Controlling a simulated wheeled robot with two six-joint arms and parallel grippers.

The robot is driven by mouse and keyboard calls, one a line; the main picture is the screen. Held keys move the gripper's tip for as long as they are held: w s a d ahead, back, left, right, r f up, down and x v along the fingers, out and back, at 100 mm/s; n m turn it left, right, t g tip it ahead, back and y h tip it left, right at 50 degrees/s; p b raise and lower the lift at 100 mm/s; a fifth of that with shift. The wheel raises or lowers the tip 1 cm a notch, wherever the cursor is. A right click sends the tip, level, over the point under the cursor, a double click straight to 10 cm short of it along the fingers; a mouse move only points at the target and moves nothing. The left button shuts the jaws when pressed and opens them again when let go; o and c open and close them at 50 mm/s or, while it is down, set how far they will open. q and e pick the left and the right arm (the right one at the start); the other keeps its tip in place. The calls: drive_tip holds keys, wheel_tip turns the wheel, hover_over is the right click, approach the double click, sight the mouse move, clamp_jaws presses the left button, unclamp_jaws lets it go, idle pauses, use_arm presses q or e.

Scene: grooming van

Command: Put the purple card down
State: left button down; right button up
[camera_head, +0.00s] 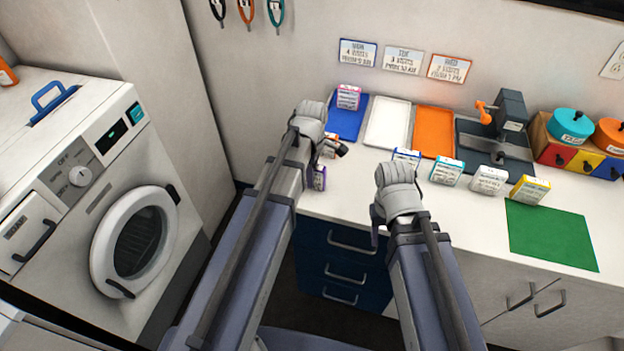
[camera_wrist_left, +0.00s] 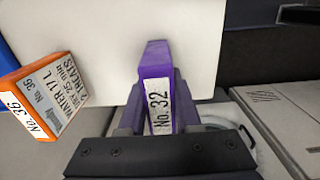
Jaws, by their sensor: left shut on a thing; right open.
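The purple card (camera_head: 319,179), a small block with a white label reading "No. 32", is beside the left end of the white counter. My left gripper (camera_wrist_left: 157,112) is shut on this purple card (camera_wrist_left: 157,70), which stands roughly upright between the fingers. In the head view my left wrist and forearm hide most of the grip. I cannot tell whether the card touches the counter. My right gripper (camera_head: 378,218) is open over the counter's front edge, with its fingers partly hidden by its wrist.
An orange card (camera_wrist_left: 45,98) stands close to the left gripper. Blue (camera_head: 345,127), white (camera_head: 388,124) and orange (camera_head: 433,132) trays line the back; a pink-purple card (camera_head: 348,97) is at the blue one. Several cards stand near a green mat (camera_head: 553,236). A washer (camera_head: 90,200) is left.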

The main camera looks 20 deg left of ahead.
use_arm(q)
drive_tip(key=shift+f, duration=0.1)
drive_tip(key=c, duration=0.6)
unclamp_jaws()
wheel_tip(320, 180, up, 12)
drive_tip(key=p, duration=1.2)
drive_tip(key=shift+r, duration=0.25)
drive_tip(key=s+d+m, duration=0.5)
drive_tip(key=s+m, duration=0.2)
drive_tip(key=m, duration=0.3)
drive_tip(key=s+d+m+y, duration=0.1)
drive_tip(key=s+d+m, duration=0.4)
drive_tip(key=m, duration=0.6)
drive_tip(key=shift+s+d, duration=0.25)
drive_tip(key=shift+s, duration=0.9)
